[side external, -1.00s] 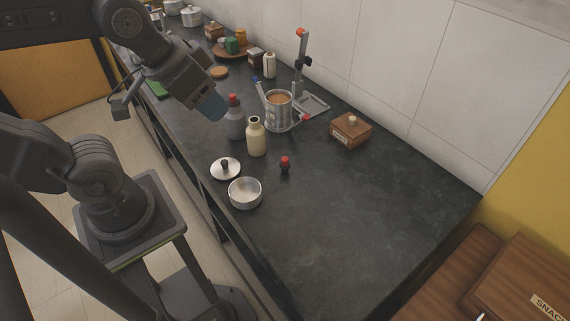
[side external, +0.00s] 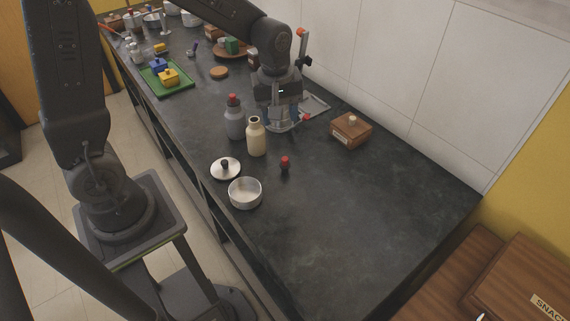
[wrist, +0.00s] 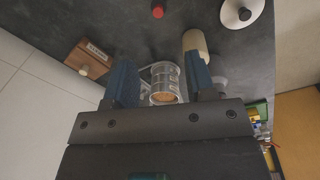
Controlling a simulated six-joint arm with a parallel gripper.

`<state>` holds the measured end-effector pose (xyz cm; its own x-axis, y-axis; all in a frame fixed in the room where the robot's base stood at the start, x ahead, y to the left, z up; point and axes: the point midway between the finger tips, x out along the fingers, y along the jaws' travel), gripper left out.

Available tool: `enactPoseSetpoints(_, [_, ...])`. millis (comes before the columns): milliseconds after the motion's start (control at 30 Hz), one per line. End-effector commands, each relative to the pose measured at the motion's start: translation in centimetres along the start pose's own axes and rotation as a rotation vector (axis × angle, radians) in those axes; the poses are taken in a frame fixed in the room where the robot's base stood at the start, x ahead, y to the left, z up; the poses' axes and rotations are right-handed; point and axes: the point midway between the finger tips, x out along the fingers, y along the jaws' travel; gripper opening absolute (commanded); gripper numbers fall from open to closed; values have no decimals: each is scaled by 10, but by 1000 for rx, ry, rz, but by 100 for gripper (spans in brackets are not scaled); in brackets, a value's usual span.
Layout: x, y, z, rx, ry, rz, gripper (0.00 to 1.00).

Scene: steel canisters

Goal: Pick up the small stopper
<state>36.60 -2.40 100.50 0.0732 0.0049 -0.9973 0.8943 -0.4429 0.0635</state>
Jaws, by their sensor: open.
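The small stopper (side external: 285,163), with a red top and a dark lower part, stands alone on the dark counter. Its red top shows at the upper edge of the wrist view (wrist: 158,11). My gripper (side external: 283,112) is behind it, low over the steel canister, and hides most of that canister. In the wrist view my gripper (wrist: 161,75) is open, its blue fingers apart, with the steel canister (wrist: 164,76) and its brown contents seen between them. I cannot tell whether the fingers touch the canister.
A cream open-necked bottle (side external: 257,138) and a grey red-topped bottle (side external: 234,120) stand close to my gripper. A lid (side external: 226,169) and shallow steel pan (side external: 245,194) lie in front. A wooden box (side external: 351,130) is by the wall. The right counter is clear.

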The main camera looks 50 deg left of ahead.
Motion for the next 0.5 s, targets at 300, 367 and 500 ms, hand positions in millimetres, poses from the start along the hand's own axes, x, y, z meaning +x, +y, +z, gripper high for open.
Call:
enactPoseSetpoints(300, [48, 12, -12, -198, -31, -69, 50])
enactPoseSetpoints(367, [56, 11, -12, -201, -32, -72, 50])
enactPoseSetpoints(500, [83, 8, -10, -199, -33, -73, 50])
